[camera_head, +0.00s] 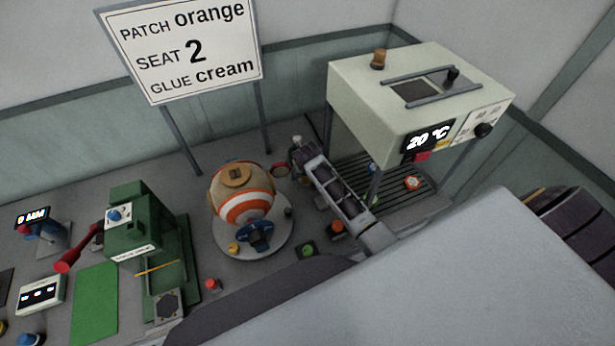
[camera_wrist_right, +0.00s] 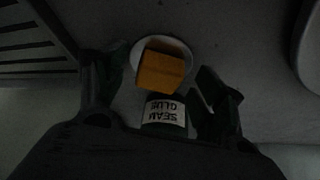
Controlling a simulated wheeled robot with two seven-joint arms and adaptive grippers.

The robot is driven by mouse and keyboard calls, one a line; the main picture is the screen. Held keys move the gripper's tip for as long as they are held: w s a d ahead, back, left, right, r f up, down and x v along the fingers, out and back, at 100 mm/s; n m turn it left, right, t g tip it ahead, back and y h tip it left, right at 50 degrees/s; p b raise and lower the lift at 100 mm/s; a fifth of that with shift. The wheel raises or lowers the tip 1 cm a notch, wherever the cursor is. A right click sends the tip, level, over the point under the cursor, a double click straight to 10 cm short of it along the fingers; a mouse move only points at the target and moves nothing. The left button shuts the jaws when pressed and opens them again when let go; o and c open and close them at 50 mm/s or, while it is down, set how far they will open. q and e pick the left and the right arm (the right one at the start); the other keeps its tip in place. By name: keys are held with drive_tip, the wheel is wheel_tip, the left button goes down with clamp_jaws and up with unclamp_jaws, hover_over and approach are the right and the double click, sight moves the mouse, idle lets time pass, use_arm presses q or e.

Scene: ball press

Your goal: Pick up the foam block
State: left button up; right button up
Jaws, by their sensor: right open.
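An orange-yellow foam block (camera_wrist_right: 162,70) sits on a round white dish (camera_wrist_right: 137,48) in the right wrist view. My right gripper (camera_wrist_right: 160,84) is open, with one dark finger on each side of the block; no contact shows. A dark container labelled SEAM GLUE (camera_wrist_right: 165,110) is close beside the block, also between the fingers. My left gripper is not in view.
A striped ball (camera_head: 243,208) rests on a round turntable (camera_head: 280,236). The heater (camera_head: 350,88) reads 20 °C above a slatted rack (camera_head: 400,207). A green press (camera_head: 135,225) stands left. The sign (camera_head: 185,50) reads patch orange, seat 2, glue cream.

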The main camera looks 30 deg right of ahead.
drive_tip(key=c, duration=0.8)
drive_tip(key=shift+r, duration=0.1)
drive_tip(key=shift+c, duration=0.2)
drive_tip(key=shift+r+b, duration=0.5)
drive_tip(key=shift+r, duration=1.2)
drive_tip(key=s+a, duration=0.2)
drive_tip(key=s, duration=0.3)
drive_tip(key=s+a+b, duration=0.1)
drive_tip(key=s+a, duration=0.1)
drive_tip(key=s, duration=0.3)
drive_tip(key=s+a+b, duration=0.1)
drive_tip(key=s+a, duration=0.2)
drive_tip(key=s, duration=0.2)
drive_tip(key=shift+a+f, duration=0.1)
drive_tip(key=shift+f, duration=0.05)
drive_tip(key=shift+s+a, duration=0.35)
drive_tip(key=shift+s, duration=0.25)
drive_tip(key=shift+o, duration=0.4)
drive_tip(key=shift+c, duration=1.2)
